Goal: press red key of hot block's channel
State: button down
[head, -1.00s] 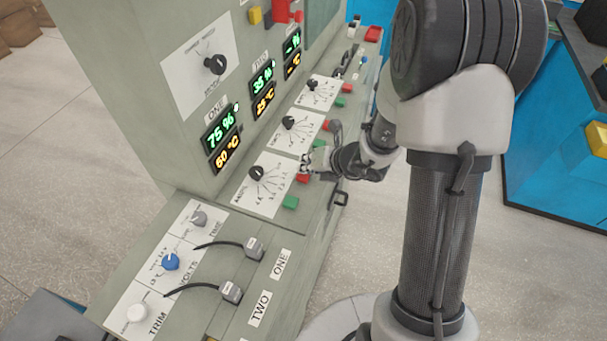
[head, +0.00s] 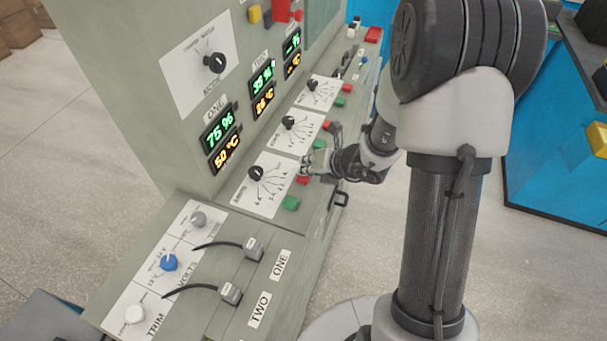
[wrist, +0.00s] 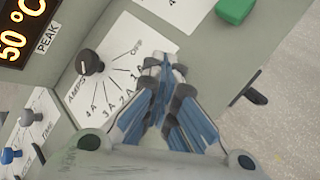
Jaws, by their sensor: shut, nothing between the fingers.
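The panel carries a row of channels, each with a dial, a red key and a green key. The dial also shows in the wrist view (wrist: 90,62). My gripper (head: 307,162) is shut and empty, its fingertips close beside the red key. In the wrist view my closed fingers (wrist: 165,65) cover that area; contact cannot be told.
The middle channel has its red key (head: 328,126) and green key (head: 319,144) just beyond my gripper; the far channel's red key (head: 347,88) is farther back. A dark handle (head: 341,199) juts from the panel's edge. Cabled plugs (head: 231,293) stand in front.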

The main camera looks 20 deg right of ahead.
jog(key=shift+r, duration=0.1)
jog(key=shift+r+p, duration=0.75)
notch_tip(320, 180, up, 5)
jog(key=p, duration=0.4)
dwell(0.6)
